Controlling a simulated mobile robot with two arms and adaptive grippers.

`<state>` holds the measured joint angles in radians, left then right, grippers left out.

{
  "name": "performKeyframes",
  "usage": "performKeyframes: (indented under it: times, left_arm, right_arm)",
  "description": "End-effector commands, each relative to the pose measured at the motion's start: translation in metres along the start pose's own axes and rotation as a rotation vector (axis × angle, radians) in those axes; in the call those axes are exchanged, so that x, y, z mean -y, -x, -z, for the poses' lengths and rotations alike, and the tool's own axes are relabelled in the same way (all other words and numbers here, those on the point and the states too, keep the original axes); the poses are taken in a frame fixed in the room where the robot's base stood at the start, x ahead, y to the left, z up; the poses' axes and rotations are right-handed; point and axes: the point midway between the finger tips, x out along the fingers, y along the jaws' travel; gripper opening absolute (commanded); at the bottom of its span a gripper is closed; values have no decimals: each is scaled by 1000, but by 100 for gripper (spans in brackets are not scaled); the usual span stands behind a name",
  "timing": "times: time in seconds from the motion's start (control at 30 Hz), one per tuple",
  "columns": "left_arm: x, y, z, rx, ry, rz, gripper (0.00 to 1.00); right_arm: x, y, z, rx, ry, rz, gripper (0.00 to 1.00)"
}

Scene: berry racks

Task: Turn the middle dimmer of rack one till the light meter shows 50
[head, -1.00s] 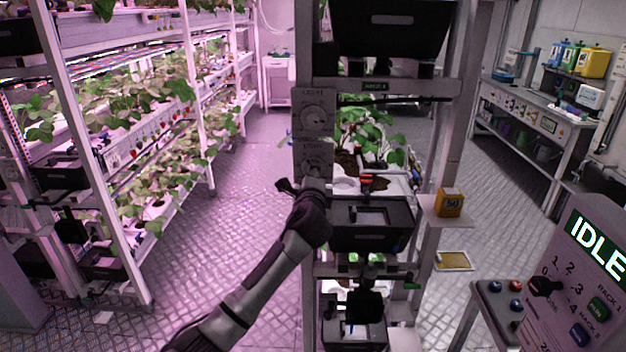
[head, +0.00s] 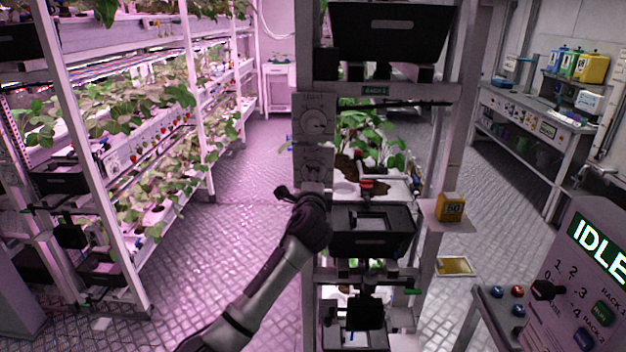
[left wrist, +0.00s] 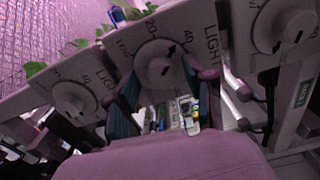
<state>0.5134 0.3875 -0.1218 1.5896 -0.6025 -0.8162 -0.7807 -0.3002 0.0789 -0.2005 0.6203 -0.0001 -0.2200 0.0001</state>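The left wrist view shows grey rack panels with round white dials marked in numbers. The middle dimmer (left wrist: 160,65) is at the centre, its arrow between 20 and 40. One dial (left wrist: 75,100) is to its left and another (left wrist: 285,24) to its right. My left gripper (left wrist: 165,95) is open, its teal-padded fingers spread either side of the middle dimmer's lower part; I cannot tell whether they touch it. In the head view the left gripper (head: 297,194) is at the rack's left post, below two visible dials. The yellow light meter (head: 451,207) shows a blurred number, 50 or 60. My right gripper is out of view.
A control console (head: 575,270) reading IDLE stands at the lower right. Planted shelves (head: 150,130) are on the left. The floor (head: 235,215) between is clear.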

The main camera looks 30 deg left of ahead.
Motion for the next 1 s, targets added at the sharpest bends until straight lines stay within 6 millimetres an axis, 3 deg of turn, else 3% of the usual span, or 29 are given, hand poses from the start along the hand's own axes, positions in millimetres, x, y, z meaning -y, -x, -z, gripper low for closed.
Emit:
performKeyframes:
  times: [0.37, 0.8, 1.0]
  left_arm:
    - [0, 7, 0, -1, -1, 2, 56]
    - [0, 92, 0, -2, 1, 0, 56]
    - [0, 116, 0, -1, 0, 1, 56]
  right_arm:
    - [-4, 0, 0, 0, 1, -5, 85]
    - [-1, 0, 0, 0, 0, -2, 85]
    - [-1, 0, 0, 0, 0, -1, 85]
